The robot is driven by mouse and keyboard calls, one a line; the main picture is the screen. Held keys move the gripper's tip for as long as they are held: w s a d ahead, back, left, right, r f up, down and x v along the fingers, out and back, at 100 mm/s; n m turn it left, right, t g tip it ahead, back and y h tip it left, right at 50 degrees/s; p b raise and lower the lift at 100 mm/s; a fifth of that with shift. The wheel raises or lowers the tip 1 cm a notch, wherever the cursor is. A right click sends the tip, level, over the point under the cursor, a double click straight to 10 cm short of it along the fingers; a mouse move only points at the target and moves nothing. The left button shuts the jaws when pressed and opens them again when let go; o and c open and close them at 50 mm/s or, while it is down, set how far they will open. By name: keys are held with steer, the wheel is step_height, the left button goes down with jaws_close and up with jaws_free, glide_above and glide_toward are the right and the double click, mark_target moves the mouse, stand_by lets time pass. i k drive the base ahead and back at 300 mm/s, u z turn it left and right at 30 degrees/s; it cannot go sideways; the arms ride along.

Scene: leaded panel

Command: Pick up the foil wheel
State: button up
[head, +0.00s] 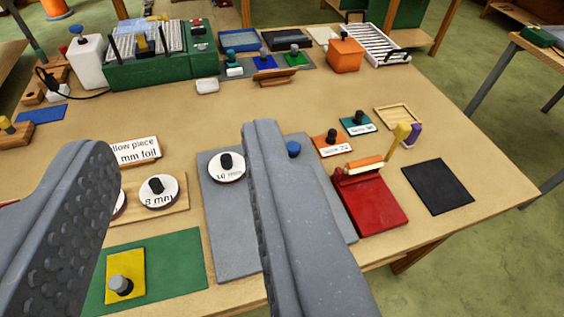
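My gripper (180,142) is open, with its two grey fingers wide apart over the near part of the table and nothing held. Between the fingers are round white wheels with black knobs. One wheel marked 8 mm (157,194) lies on a wooden board (180,214). Another wheel, apparently marked 10 mm (232,174), lies on a grey plate (222,238), just left of the right finger. Part of a further wheel (119,204) shows beside the left finger, which hides the rest. A card (137,151) behind the board reads "llow piece" and "mm foil". I cannot tell which wheel is meant.
A green mat (185,264) with a yellow knobbed piece (124,275) lies in front. Right of the fingers are a red stand (378,214) and a black mat (438,187). A green box (150,68) and an orange block (344,56) stand behind. Mid-table is mostly clear.

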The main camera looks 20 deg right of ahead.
mark_target(227, 168)
steer(key=z, duration=0.25)
steer(key=i, duration=1)
steer(key=u, duration=0.05)
